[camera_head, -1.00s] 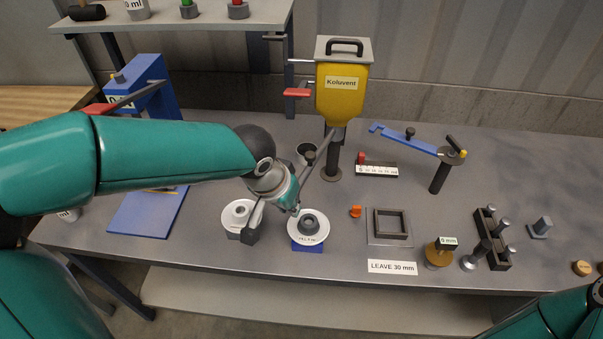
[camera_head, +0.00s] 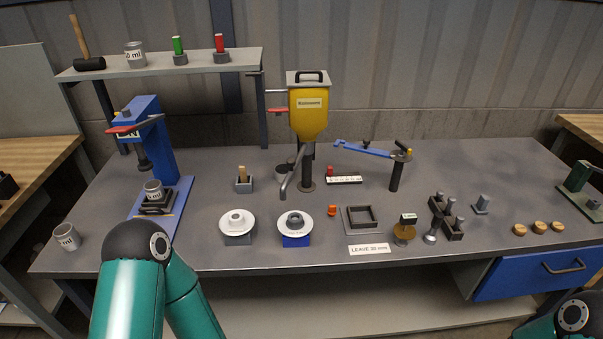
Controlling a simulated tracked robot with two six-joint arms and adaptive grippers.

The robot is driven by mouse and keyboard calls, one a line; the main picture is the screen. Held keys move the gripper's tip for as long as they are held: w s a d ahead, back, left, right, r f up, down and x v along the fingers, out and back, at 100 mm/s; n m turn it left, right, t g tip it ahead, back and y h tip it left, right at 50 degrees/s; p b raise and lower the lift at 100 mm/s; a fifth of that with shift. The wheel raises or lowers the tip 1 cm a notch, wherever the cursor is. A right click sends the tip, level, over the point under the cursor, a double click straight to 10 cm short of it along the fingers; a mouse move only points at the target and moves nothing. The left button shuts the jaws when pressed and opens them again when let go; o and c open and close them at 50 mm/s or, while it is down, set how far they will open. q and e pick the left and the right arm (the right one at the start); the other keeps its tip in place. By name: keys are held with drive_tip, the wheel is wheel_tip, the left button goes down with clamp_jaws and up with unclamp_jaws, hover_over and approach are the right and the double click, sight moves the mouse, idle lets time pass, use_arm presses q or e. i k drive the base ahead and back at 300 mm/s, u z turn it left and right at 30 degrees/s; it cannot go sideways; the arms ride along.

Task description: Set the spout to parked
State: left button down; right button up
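The yellow hopper (camera_head: 308,118) stands on a dark post at the back middle of the table. Its grey spout (camera_head: 291,178) hangs below it, slanting down and to the left toward the front, with its tip over bare tabletop behind the two white discs. I cannot read a parked mark near it. My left arm is folded at the lower left, and its gripper is out of the picture. Only a joint of my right arm shows at the bottom right corner, and its gripper is out of view. Nothing of mine touches the spout.
White discs (camera_head: 237,222) (camera_head: 295,223) sit on blocks in front. A blue swing arm (camera_head: 362,150) on a post is to the right. A blue press (camera_head: 150,140) stands at the left.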

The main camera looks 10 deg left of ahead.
sight(307, 148)
drive_tip(key=k, duration=1.05)
drive_tip(key=z, duration=0.25)
drive_tip(key=i, duration=0.6)
drive_tip(key=z, duration=0.55)
drive_tip(key=i, duration=1.35)
drive_tip(key=u, duration=0.8)
